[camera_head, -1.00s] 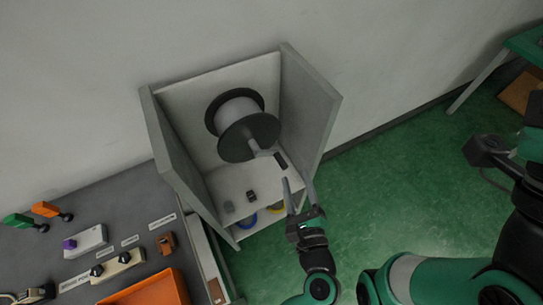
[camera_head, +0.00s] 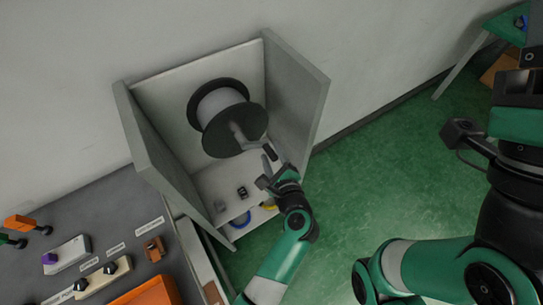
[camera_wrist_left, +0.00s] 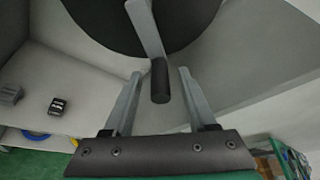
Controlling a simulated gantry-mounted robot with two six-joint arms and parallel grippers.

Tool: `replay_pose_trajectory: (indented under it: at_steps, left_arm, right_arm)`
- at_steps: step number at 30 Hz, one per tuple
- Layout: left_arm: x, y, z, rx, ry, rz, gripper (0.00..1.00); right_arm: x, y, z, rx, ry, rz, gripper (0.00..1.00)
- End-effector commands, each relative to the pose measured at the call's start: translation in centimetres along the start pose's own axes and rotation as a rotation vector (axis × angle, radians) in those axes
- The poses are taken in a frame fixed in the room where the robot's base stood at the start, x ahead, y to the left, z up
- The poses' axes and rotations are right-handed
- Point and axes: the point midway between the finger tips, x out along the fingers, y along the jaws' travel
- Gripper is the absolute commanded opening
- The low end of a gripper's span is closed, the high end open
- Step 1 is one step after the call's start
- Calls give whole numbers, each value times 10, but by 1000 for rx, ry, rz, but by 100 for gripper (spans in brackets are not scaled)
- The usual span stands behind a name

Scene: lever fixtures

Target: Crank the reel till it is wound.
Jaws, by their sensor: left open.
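The reel (camera_head: 221,112) has black flanges and a pale drum, and sits in an open grey box. Its grey crank arm (camera_head: 238,137) slopes down to the right to a black handle (camera_head: 269,152). My left gripper (camera_head: 272,166) is open at the handle. In the left wrist view, the black handle (camera_wrist_left: 160,82) lies between the two spread fingers (camera_wrist_left: 160,76), with gaps on both sides. The crank arm (camera_wrist_left: 147,28) runs up from it across the dark flange (camera_wrist_left: 100,22). My right gripper's fingers are not visible.
The box's grey side wall (camera_head: 300,95) stands close to the right of the handle. A small dark object (camera_head: 242,192) sits on the box floor. A counter (camera_head: 100,212) with switches and an orange bin (camera_head: 150,292) lies left. Green floor is open to the right.

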Motion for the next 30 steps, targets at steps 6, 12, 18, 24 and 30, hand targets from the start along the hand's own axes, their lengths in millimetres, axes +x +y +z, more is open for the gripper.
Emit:
replay_pose_trajectory:
  at_steps: [6, 12, 18, 24, 30]
  left_arm:
    - [3, -1, 0, 1, 0, 0, 57]
    - [3, 0, 0, 1, 0, 0, 34]
    - [3, 0, 0, 1, 0, 0, 0]
    - [3, 0, 0, 1, 0, 0, 0]
    - [3, 0, 0, 1, 0, 0, 0]
  right_arm:
    - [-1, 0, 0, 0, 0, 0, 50]
    - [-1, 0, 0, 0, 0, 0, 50]
    - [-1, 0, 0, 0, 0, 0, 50]
    - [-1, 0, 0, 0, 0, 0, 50]
    - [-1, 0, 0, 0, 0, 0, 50]
